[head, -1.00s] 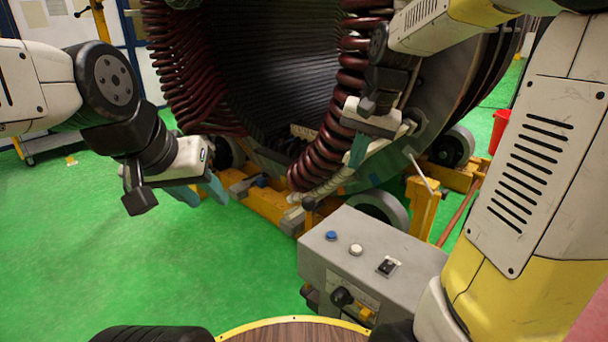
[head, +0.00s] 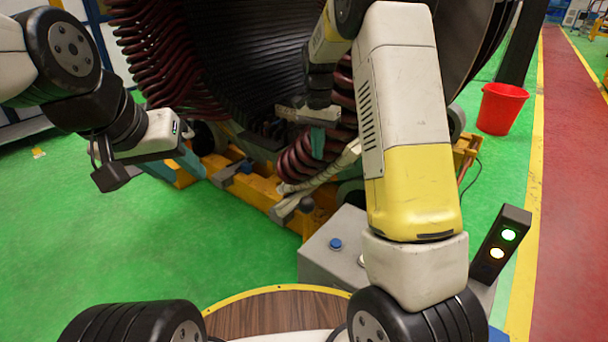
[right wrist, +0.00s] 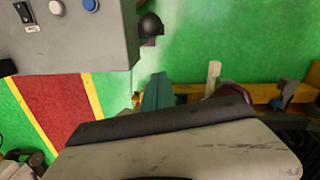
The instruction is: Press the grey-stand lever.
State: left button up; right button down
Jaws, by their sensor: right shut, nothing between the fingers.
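The grey stand (head: 318,258) is a box with a blue button on top, partly hidden behind my right arm. A black ball knob (head: 306,204), which looks like its lever, shows at its far left corner. In the right wrist view the knob (right wrist: 151,25) sticks out beside the grey box (right wrist: 75,45). My right gripper (head: 318,143) is shut and empty, with teal fingers. It is above the knob in the head view and apart from it in the wrist view. My left gripper (head: 178,168) is open and empty, away to the left.
The large stator with dark red coils (head: 165,60) stands behind on a yellow frame (head: 262,192). A signal box with lit green and yellow lamps (head: 500,245) is at the right. A red bucket (head: 502,108) stands farther back.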

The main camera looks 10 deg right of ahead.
jog(key=s+a+f, duration=0.2)
jog(key=s+f, duration=0.2)
jog(key=f, duration=0.6)
jog(key=shift+f, duration=0.35)
jog(key=shift+a, duration=0.15)
